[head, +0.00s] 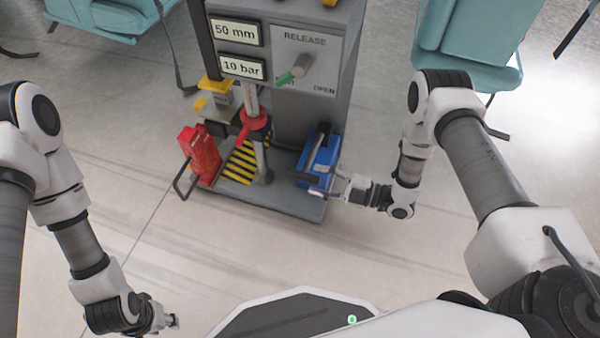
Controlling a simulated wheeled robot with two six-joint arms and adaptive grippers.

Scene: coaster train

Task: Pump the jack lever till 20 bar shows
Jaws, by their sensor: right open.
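The machine has two displays, reading 50 mm (236,32) and 10 bar (242,68). A blue pump unit (312,152) sits at the right of its base, with a dark bar along it that looks like the jack lever (303,176). My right gripper (322,191) is open at the near end of the pump, close to the bar; whether they touch is unclear. My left gripper (172,321) hangs low at the bottom left, far from the pump, and its jaws are too small to read. The release knob (300,66) has its green pointer to the lower left, away from OPEN.
A red block with a black handle (200,155) stands at the base's left. A red collar (252,126) sits on a post beside a yellow-black striped plate (240,163). Teal seats (468,45) stand at the back. The floor in front is clear.

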